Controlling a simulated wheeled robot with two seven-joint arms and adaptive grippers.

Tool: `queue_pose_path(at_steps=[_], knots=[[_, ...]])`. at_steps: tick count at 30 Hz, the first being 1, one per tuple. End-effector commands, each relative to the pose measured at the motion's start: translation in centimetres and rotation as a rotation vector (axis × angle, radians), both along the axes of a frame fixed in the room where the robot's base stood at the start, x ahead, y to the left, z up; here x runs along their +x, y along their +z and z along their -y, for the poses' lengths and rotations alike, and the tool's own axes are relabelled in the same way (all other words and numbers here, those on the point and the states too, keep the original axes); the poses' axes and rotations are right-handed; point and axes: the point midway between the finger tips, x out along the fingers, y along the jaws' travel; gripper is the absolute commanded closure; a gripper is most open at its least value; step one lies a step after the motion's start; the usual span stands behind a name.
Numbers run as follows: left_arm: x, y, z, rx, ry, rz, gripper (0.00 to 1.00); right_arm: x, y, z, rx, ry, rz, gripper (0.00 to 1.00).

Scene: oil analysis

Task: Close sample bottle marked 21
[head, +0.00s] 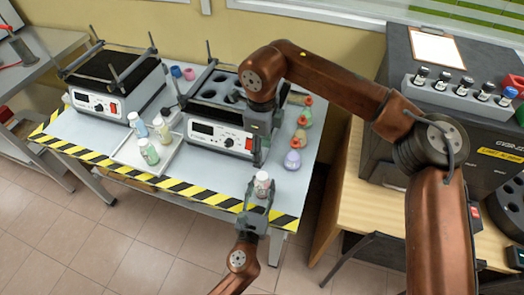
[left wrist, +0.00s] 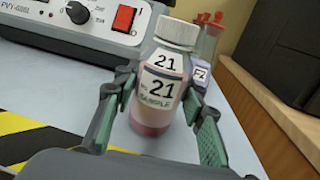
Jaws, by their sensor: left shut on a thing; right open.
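The sample bottle marked 21 (left wrist: 158,92) stands upright with a slight tilt in the left wrist view, with pinkish contents and a white top. Whether that top is tight, I cannot tell. In the head view the bottle (head: 262,183) is near the table's front edge. My left gripper (head: 258,195) is shut on it, with one green-padded finger on each side in the left wrist view (left wrist: 158,112). My right gripper (head: 257,157) is open and points down, above and behind the bottle, in front of the right-hand device.
A white tray (head: 128,155) with several small bottles lies to the left. Two shaker-like devices stand behind, the right one (head: 215,135) close to my right gripper. Flasks with red tops, including a purple one (head: 292,160), stand to the right. Striped tape (head: 200,194) marks the front edge.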

Motion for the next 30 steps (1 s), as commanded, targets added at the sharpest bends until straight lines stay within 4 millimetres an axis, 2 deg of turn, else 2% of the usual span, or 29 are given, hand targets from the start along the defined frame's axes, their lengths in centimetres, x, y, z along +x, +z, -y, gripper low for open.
queue_pose_path(at_steps=[1, 2, 9, 20, 23, 30], knots=[[0.0, 0.0, 0.0, 0.000, 0.000, -0.001, 1.00, 0.0, 0.0, 0.0, 0.000, 0.000, 0.000, 0.53], [0.0, 0.0, 0.0, 0.000, 0.000, -0.001, 0.60, 0.0, 0.0, 0.0, 0.000, 0.000, 0.000, 0.53], [0.0, 0.0, 0.0, 0.000, 0.000, 0.000, 0.44, 0.0, 0.0, 0.0, 0.000, 0.000, 0.001, 0.53], [-0.3, 0.0, -0.1, 0.000, 0.000, -0.001, 0.42, 0.0, 0.0, 0.0, 0.000, 0.000, 0.001, 0.53], [-1.4, -0.1, -0.3, 0.001, 0.000, -0.001, 0.42, 0.0, 0.0, 0.0, 0.000, 0.000, 0.001, 0.53], [-6.1, -0.1, -1.4, 0.000, 0.000, -0.004, 0.42, 0.0, 0.0, 0.0, 0.000, 0.000, 0.001, 0.53]])
